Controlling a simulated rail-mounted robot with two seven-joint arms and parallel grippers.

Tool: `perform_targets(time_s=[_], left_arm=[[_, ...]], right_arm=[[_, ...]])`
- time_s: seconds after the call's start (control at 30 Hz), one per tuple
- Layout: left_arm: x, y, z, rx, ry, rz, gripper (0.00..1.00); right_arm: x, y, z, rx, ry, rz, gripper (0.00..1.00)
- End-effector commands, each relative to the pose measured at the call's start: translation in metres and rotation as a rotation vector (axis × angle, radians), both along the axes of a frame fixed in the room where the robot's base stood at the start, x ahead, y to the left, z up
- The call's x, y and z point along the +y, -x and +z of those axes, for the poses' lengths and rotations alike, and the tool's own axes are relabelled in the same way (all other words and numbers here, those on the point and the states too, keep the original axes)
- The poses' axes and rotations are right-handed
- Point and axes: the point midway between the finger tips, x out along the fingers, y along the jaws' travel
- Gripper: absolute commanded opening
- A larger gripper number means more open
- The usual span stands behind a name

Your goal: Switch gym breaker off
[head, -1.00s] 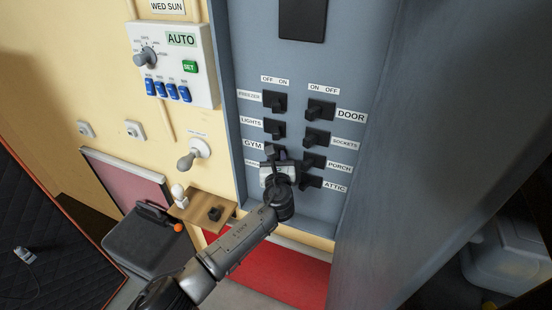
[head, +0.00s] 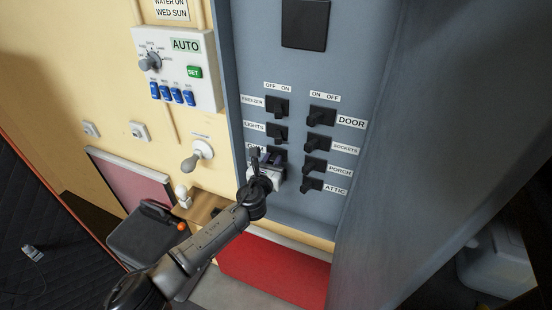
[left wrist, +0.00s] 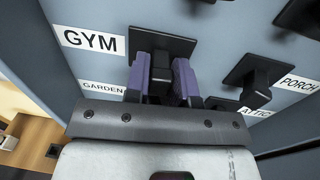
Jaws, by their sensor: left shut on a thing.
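The gym breaker (left wrist: 172,44) is a black switch beside the GYM label (left wrist: 90,40) in the left wrist view. Its lever (left wrist: 160,75) stands between the two purple fingers of my left gripper (left wrist: 161,84), which is shut on it. In the head view my left gripper (head: 266,160) is at the gym row in the left column of the panel. It covers much of the breaker and part of the GYM label there, so I cannot tell the lever's position. The OFF ON label (head: 277,87) above this column has OFF on the left. My right gripper is not in view.
The freezer (head: 277,106) and lights (head: 277,133) breakers sit above. The door (head: 321,117), sockets (head: 318,144), porch (head: 313,167) and attic (head: 312,185) breakers are close on the right. The garden label (left wrist: 103,88) is just below. The grey cabinet wall (head: 400,160) bounds the right side.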

Motion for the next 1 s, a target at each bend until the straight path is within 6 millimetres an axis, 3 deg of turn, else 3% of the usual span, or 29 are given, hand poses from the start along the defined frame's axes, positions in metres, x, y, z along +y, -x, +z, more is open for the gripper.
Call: perform_targets(time_s=[0.17,0.6,1.0], left_arm=[[0.009,-0.004,-0.003,-0.003,-0.004,-0.157,0.00],[0.017,-0.011,-0.006,-0.002,0.000,-0.437,0.00],[0.019,-0.013,-0.001,-0.001,0.000,-0.520,0.00]], right_arm=[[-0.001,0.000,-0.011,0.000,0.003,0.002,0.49],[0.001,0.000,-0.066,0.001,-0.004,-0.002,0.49],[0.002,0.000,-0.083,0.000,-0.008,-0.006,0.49]])
